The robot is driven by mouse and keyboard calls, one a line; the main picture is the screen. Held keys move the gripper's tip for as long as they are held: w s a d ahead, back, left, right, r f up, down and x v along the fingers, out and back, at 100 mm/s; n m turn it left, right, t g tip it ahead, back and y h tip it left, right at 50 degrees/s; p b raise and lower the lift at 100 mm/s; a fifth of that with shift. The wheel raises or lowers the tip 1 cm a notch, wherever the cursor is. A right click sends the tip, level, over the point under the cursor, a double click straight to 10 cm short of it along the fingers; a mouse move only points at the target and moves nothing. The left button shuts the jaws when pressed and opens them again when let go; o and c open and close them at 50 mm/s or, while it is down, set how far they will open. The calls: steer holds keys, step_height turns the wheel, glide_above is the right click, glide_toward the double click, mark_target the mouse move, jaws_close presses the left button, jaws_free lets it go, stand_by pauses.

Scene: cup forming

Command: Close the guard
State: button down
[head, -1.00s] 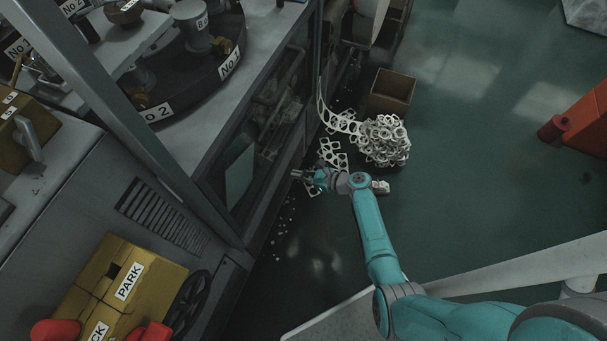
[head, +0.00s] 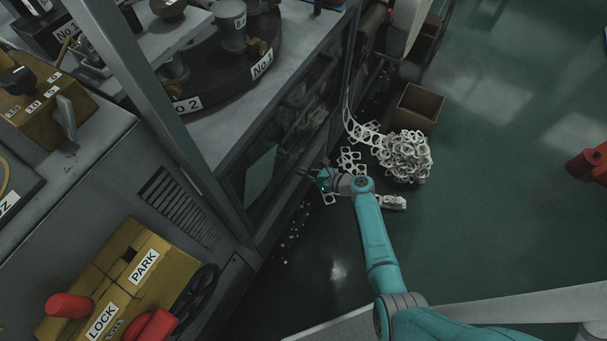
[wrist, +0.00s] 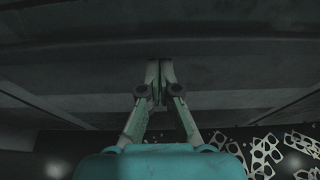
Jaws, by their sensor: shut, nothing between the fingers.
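The dark framed panel with a window (head: 262,172) on the machine's front side looks like the guard; I cannot tell how far open it is. My gripper (head: 308,171) is at the low edge of the machine front, to the right of this window, with its fingers pointing at the machine. In the wrist view my gripper (wrist: 159,78) is shut and empty, its fingertips against or just short of a wide dark grey panel (wrist: 235,65). I cannot tell whether they touch it.
A yellow control box (head: 120,280) with red knobs is at lower left. A red object (head: 590,163) is far right.

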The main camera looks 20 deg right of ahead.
steer(key=shift+r, duration=0.25)
step_height(320, 180, up, 36)
steer(key=shift+f, duration=0.2)
steer(key=shift+r, duration=0.4)
steer(key=shift+w+r, duration=0.1)
steer(key=shift+r, duration=0.05)
glide_toward(296, 95)
steer(key=f, duration=0.1)
steer(key=s+f, duration=0.1)
steer(key=d+f, duration=0.1)
steer(key=f, duration=0.1)
steer(key=shift+s+d+f, duration=0.1)
steer(key=shift+s+d, duration=0.05)
steer(key=shift+s, duration=0.1)
stand_by(0.3)
steer(key=shift+f, duration=0.1)
